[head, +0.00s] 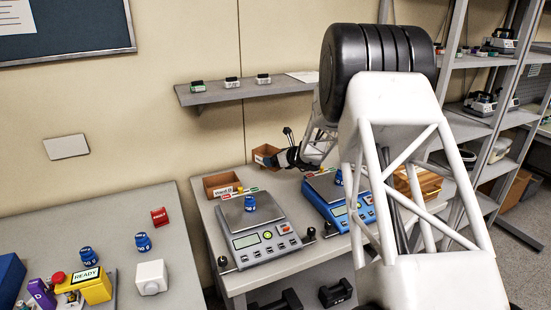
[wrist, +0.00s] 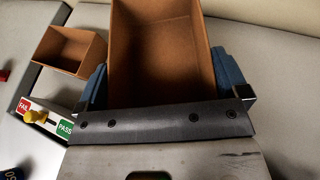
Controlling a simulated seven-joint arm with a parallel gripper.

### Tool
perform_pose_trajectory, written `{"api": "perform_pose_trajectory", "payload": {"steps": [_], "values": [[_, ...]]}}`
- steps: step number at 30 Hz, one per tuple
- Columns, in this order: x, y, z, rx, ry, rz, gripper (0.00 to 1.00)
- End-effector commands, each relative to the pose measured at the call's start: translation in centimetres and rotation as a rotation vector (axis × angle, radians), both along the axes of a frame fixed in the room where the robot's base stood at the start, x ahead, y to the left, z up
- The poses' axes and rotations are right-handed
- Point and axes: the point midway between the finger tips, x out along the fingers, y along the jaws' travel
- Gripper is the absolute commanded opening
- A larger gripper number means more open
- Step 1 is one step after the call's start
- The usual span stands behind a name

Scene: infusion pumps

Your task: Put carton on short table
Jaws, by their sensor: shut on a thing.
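The carton is an open brown box. In the wrist view the carton (wrist: 163,40) sits between the two blue finger pads of my gripper (wrist: 166,78), which is shut on it. In the head view the held carton (head: 263,154) is near the wall at the back of the middle table (head: 215,225), with my gripper (head: 279,156) at its right. The picture does not show whether its bottom touches the table. A separate table (head: 190,235) stands at the left. I cannot tell which table is called short.
A second open carton (head: 221,183) stands on the middle table; it also shows in the wrist view (wrist: 72,50). A grey scale (head: 262,232) and a blue scale (head: 335,200) are in front. A wall shelf (head: 215,95) hangs above. The left table's back part is clear.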

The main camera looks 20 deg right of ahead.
Motion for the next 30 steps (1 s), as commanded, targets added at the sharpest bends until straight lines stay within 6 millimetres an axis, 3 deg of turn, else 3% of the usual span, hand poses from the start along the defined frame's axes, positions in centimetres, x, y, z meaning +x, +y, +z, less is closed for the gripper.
{"api": "perform_pose_trajectory", "payload": {"steps": [11, 30], "values": [[0.0, 0.0, -0.7, 0.000, 0.000, 0.000, 0.66], [0.0, 0.0, -5.5, 0.001, 0.000, 0.000, 0.66]]}}
